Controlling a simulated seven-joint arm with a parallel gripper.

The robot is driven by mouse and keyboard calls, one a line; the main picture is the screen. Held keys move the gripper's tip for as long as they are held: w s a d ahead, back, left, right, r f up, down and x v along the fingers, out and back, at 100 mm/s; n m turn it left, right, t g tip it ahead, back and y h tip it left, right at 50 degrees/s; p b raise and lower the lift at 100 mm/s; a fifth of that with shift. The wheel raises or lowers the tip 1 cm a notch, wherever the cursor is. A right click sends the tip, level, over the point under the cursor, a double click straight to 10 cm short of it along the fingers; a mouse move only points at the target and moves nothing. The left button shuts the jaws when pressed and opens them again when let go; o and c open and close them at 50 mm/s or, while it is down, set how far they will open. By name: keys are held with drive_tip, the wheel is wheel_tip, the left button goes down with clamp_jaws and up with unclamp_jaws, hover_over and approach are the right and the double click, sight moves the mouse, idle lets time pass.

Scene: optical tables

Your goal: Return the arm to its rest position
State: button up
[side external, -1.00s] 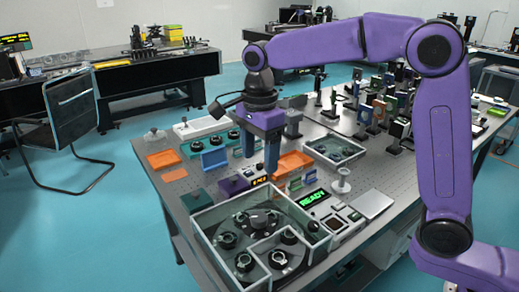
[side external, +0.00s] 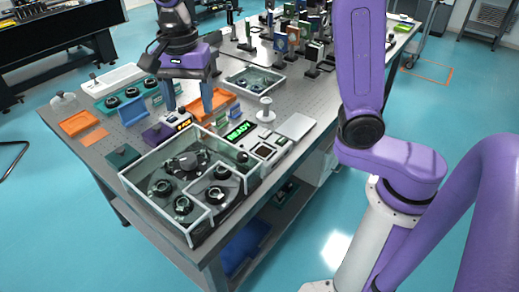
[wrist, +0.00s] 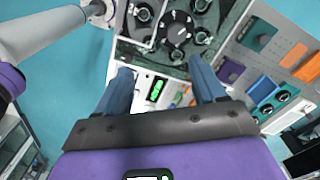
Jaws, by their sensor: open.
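In the wrist view the open gripper (wrist: 160,66) also shows, with a green-lit display (wrist: 157,90) seen between the fingers.
A glass-walled bin (side external: 150,196) with black round parts stands at the table's front. A green READY display (side external: 240,131), a white spool-shaped stand (side external: 266,112) and a grey plate (side external: 297,126) lie to its right. Optical mounts (side external: 293,40) crowd the back.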

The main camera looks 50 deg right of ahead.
drive_tip(key=s+d+f+n, duration=0.2)
drive_tip(key=s+d+n, duration=0.2)
drive_tip(key=s+n, duration=0.4)
drive_tip(key=s+d+f+n, duration=0.3)
drive_tip(key=s+d+n, duration=0.2)
drive_tip(key=s+n, duration=0.3)
drive_tip(key=s+d+f+n, duration=0.2)
drive_tip(key=s+d+n, duration=0.3)
drive_tip(key=s+n, duration=0.3)
drive_tip(key=shift+s+d+f, duration=0.2)
drive_tip(key=shift+s+f, duration=0.15)
drive_tip(key=shift+s, duration=0.4)
